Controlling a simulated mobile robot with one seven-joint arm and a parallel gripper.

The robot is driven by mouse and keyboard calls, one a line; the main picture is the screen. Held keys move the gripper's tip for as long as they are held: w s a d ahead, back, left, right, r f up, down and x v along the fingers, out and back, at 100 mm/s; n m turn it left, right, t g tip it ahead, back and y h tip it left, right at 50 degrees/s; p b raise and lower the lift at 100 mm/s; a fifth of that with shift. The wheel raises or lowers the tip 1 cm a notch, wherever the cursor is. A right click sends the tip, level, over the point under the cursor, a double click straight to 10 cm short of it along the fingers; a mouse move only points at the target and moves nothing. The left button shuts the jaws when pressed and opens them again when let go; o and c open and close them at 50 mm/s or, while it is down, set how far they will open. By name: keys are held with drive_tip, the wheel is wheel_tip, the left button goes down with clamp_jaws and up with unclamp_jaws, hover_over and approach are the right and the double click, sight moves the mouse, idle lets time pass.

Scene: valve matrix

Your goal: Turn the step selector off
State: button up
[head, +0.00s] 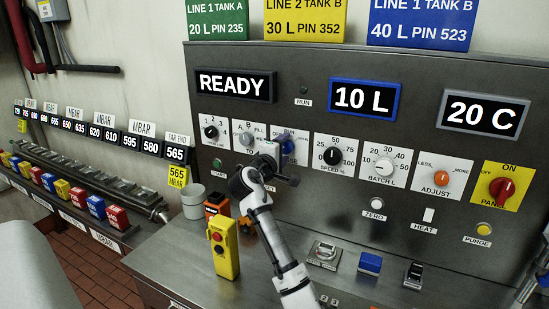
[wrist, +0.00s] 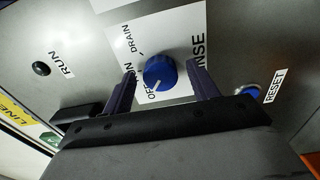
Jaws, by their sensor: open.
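A round blue knob (wrist: 159,72) on a white plate fills the middle of the wrist view. The plate shows OFF, DRAIN and part of another word ending in NSE. A short white mark on the knob is at its lower left, on the side of the OFF label. In the head view the blue knob (head: 288,146) is partly hidden by my gripper (head: 283,158). My gripper's fingers (wrist: 162,78) are open, one on each side of the knob. A narrow gap seems to show on both sides; contact is unclear. The plate's lower part is hidden.
White dial plates flank the knob: a black speed dial (head: 333,156) to the right, a small grey selector (head: 246,138) to the left. A blue RESET button (wrist: 248,90) is close to the fingers. A yellow pendant (head: 224,250) stands on the counter beside my arm.

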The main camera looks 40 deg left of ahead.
drive_tip(key=v, duration=1.3)
drive_tip(key=shift+d+r, duration=0.1)
